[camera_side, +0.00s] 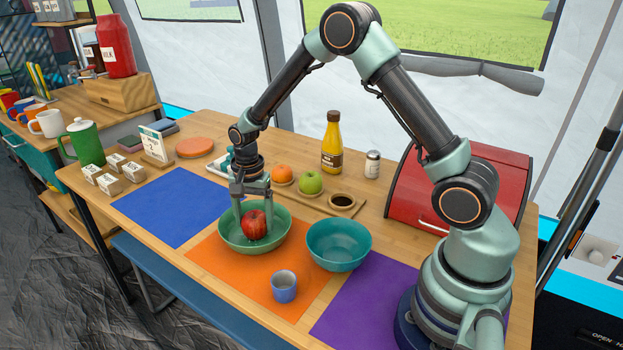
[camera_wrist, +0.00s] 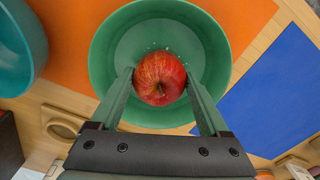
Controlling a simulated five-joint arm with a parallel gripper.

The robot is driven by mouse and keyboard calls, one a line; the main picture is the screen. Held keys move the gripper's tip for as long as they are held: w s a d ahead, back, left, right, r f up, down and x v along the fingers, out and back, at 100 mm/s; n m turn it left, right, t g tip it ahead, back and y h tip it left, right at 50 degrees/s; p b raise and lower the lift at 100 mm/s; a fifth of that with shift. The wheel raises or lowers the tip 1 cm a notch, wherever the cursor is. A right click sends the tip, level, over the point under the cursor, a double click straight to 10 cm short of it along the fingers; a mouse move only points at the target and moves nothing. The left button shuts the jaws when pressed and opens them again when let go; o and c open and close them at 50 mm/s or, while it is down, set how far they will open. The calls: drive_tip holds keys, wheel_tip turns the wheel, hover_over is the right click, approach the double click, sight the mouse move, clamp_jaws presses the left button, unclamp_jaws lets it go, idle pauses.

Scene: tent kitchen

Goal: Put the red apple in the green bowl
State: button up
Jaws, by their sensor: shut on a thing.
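The red apple (camera_side: 254,224) is inside the green bowl (camera_side: 226,237), low within its rim in the side view. My gripper (camera_side: 254,216) reaches down into the bowl from above and is shut on the apple. In the wrist view the apple (camera_wrist: 160,78) sits between the two fingers, with the green bowl (camera_wrist: 112,45) around and beneath it. I cannot tell whether the apple touches the bowl's bottom. The bowl stands at the upper part of the orange mat (camera_side: 204,254).
A teal bowl (camera_side: 338,246) stands close to the right of the green bowl, and a blue cup (camera_side: 284,287) stands in front. An orange (camera_side: 283,174), a green apple (camera_side: 311,182) and a yellow bottle (camera_side: 332,143) are behind. The blue mat (camera_side: 175,207) is clear.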

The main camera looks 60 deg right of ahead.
sight(254, 216)
drive_tip(key=o, duration=1.3)
drive_tip(key=shift+f, duration=0.1)
wheel_tip(254, 216, up, 12)
drive_tip(key=shift+s+a+r+n+t, duration=0.3)
drive_tip(key=shift+s+r+n+t, duration=0.65)
drive_tip(key=shift+s+r+n, duration=1.2)
drive_tip(key=shift+s+a+r+n+t, duration=0.3)
drive_tip(key=shift+s+r+n+t, duration=0.85)
drive_tip(key=shift+s+n, duration=1.7)
drive_tip(key=shift+s+a+r+n+t, duration=0.3)
drive_tip(key=shift+s+r+n+t, duration=0.4)
drive_tip(key=shift+s+r+n, duration=1.85)
drive_tip(key=shift+s+f+m, duration=0.5)
drive_tip(key=shift+s+m, duration=0.15)
drive_tip(key=shift+m, duration=0.1)
